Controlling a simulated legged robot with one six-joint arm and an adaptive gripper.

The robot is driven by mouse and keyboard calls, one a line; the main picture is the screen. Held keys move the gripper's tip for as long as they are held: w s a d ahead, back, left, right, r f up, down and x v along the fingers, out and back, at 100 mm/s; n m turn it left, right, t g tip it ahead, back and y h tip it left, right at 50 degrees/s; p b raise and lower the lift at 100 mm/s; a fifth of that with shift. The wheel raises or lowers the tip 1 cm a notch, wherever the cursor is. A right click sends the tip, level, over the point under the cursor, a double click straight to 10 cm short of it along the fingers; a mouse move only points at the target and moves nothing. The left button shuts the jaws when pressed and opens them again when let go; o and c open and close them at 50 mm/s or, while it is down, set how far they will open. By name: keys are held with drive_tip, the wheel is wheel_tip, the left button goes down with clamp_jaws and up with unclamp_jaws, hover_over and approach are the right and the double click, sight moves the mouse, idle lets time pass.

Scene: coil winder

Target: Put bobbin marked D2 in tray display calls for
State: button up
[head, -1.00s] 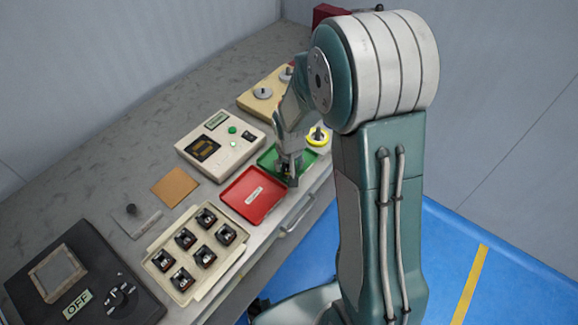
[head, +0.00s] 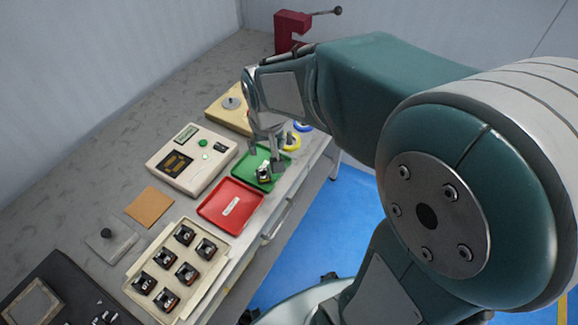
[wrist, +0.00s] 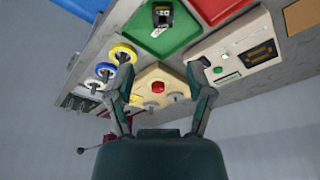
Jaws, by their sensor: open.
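A dark bobbin with a pale face (head: 263,173) sits in the green tray (head: 240,170); its marking is too small to read. In the wrist view the bobbin (wrist: 162,15) is at the top, beyond my fingers, inside the green tray (wrist: 142,38). My gripper (head: 267,160) is open and empty, just above and beside the bobbin in the head view. In the wrist view its fingers (wrist: 155,76) are wide apart with nothing between them. The red tray (head: 215,210) is empty but for a label. The cream box's display (head: 177,163) shows amber characters I cannot read.
A cream rack (head: 213,268) holds several bobbins. A brown pad (head: 149,206), a grey plate with a knob (head: 110,240) and a black device (head: 40,300) lie on the bench. A yellow block with spindles (head: 222,112) and a red vise (head: 290,32) stand behind.

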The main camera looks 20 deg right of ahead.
drive_tip(key=s+r+t, duration=0.1)
drive_tip(key=s+r, duration=0.3)
drive_tip(key=s, duration=0.3)
drive_tip(key=s+r+n+t, duration=0.1)
drive_tip(key=s+r, duration=0.3)
drive_tip(key=s, duration=0.4)
drive_tip(key=shift+t, duration=0.5)
